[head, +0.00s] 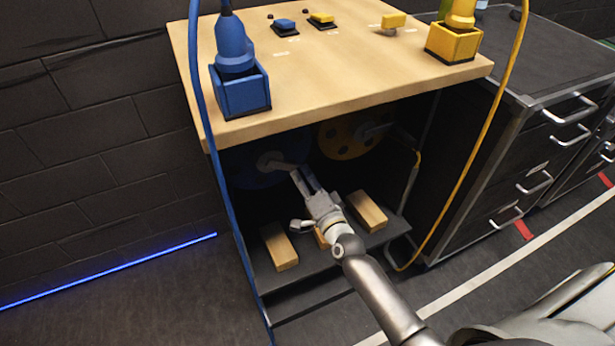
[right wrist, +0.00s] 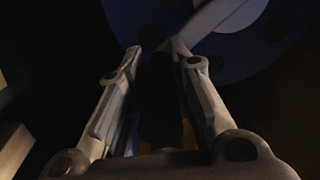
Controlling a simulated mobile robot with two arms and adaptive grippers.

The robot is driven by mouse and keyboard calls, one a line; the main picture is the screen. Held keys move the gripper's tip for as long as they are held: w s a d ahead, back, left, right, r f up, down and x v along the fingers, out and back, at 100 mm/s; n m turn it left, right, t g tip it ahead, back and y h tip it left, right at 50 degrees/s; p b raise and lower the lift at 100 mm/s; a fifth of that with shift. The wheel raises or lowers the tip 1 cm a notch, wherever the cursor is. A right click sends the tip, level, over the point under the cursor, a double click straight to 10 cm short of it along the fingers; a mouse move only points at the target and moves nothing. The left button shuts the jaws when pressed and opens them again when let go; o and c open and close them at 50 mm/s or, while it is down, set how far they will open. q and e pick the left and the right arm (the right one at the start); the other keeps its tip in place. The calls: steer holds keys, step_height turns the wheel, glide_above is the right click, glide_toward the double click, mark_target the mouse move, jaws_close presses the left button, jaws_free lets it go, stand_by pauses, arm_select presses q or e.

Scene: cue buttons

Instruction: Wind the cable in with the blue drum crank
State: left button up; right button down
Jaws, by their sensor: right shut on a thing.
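The blue drum (head: 247,174) sits in the dark space under the wooden top, at the left; its face with dark holes also shows in the right wrist view (right wrist: 240,68). Its pale crank arm (head: 284,164) points right from the hub and shows in the right wrist view (right wrist: 222,22). My right gripper (head: 306,182) is at the outer end of this crank, shut on its dark handle (right wrist: 160,85), which is hard to make out between the fingers. The blue cable (head: 203,115) hangs down the left side. A blue plug (head: 234,52) stands in a blue holder (head: 241,92) on top. My left gripper is not in view.
The yellow drum (head: 342,139) is beside the blue one, with a yellow cable (head: 478,140) at the right. Wooden blocks (head: 280,249) (head: 367,211) lie on the low shelf below my gripper. A drawer cabinet (head: 520,125) stands to the right. Blue and yellow buttons (head: 285,24) (head: 321,18) are on top.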

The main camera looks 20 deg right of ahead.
steer(key=shift+s+a+f, duration=0.1)
steer(key=shift+a+f, duration=0.1)
steer(key=shift+f, duration=0.15)
steer(key=c, duration=1.3)
jaws_free()
steer(key=shift+o, duration=0.2)
steer(key=shift+r, duration=0.15)
steer(key=s, duration=1.2)
steer(key=shift+d, duration=0.2)
